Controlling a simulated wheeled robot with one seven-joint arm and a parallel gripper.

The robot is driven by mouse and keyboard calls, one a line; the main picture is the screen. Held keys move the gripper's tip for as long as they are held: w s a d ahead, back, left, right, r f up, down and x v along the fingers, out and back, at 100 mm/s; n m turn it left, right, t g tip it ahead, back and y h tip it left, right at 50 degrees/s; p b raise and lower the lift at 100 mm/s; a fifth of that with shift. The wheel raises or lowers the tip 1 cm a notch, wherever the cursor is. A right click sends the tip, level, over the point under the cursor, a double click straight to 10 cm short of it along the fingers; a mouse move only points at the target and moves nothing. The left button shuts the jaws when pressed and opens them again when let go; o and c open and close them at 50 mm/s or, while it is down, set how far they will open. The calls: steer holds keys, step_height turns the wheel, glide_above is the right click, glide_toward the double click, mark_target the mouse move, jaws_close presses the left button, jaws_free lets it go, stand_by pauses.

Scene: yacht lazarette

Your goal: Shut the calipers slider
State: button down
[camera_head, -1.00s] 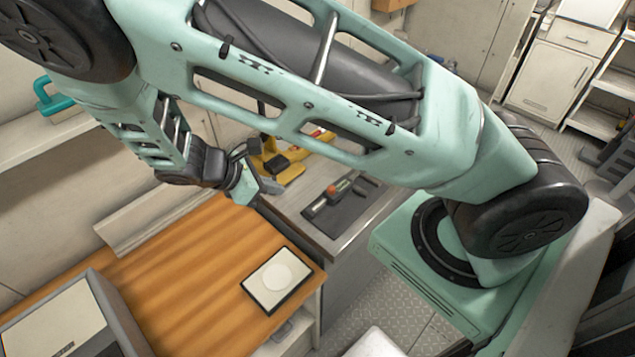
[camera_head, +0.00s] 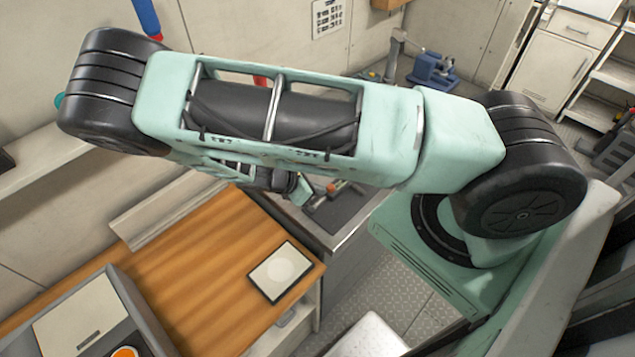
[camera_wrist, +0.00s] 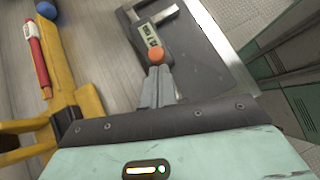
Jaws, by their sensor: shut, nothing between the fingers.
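The calipers (camera_wrist: 149,34) lie on a dark mat (camera_wrist: 207,68), with a grey display body, pale metal parts and an orange knob (camera_wrist: 156,57). My gripper (camera_wrist: 156,70) is shut and empty, with its fingertips right at the orange knob in the wrist view; I cannot tell whether they touch it. In the head view my arm covers much of this area. My gripper (camera_head: 304,191) shows there just left of the calipers (camera_head: 338,188). How far the slider stands open is not clear.
The metal counter edge (camera_wrist: 238,75) is on the right. A wooden worktop holds a framed white pad (camera_head: 265,287). A blue vise (camera_head: 434,70) stands behind.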

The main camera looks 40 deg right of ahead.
mark_target(345, 190)
steer(key=shift+d, duration=0.2)
steer(key=shift+w+d+b, duration=0.15)
steer(key=shift+d+b, duration=0.2)
steer(key=shift+d, duration=1.95)
